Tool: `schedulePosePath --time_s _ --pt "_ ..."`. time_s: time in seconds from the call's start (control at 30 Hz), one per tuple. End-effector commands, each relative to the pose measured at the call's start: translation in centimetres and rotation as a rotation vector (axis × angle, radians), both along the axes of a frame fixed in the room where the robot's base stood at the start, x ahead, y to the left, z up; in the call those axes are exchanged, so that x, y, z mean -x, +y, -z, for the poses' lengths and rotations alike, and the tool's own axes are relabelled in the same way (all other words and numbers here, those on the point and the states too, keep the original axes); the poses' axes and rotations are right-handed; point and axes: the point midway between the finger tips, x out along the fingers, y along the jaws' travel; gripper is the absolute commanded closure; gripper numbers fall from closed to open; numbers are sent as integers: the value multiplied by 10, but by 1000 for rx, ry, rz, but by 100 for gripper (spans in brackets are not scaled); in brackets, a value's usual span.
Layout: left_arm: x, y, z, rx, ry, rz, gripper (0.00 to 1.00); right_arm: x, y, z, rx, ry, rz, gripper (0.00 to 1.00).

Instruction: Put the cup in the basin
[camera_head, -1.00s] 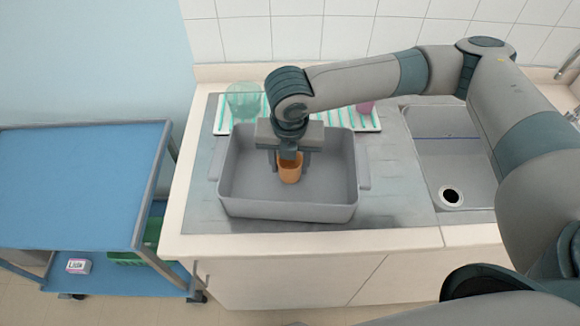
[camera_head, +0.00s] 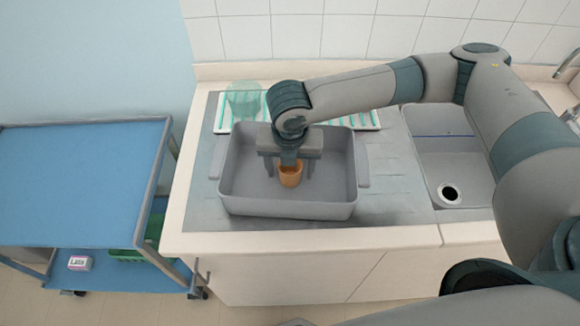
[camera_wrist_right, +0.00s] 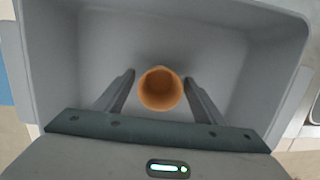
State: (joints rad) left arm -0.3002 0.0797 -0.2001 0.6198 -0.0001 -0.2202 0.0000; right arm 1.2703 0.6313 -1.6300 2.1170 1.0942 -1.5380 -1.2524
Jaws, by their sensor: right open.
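The orange cup (camera_head: 290,177) is inside the grey basin (camera_head: 290,209), near its middle. In the right wrist view the cup (camera_wrist_right: 160,89) shows from above, its round mouth facing the camera. My right gripper (camera_head: 290,170) reaches down into the basin around the cup. In the right wrist view its two fingers (camera_wrist_right: 158,90) are spread, one on each side of the cup, with a gap to it on both sides. The cup's base is hidden, so I cannot tell for certain that it rests on the basin floor. My left gripper is not in view.
The basin stands on a grey drainboard (camera_head: 395,185). Behind it are a drying rack (camera_head: 362,119) and a greenish clear container (camera_head: 245,100). A sink (camera_head: 455,160) is to the right. A blue cart (camera_head: 80,185) stands to the left.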

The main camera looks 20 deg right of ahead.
Motion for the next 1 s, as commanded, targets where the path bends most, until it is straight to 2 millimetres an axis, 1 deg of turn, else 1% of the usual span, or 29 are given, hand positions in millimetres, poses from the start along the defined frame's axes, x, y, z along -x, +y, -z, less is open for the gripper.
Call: schedulePosePath --time_s 0.2,0.37,0.8,0.9,1.0 --pt "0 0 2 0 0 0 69 0 0 -6 0 -1 -1 37" --pt "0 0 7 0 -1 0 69 2 1 -22 -1 -3 -1 37" --pt "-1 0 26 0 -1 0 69 13 5 -96 -2 -3 0 37" --pt "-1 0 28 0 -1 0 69 14 6 -108 -1 -3 0 37" --pt "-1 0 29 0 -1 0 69 16 6 -116 -1 0 -1 37"
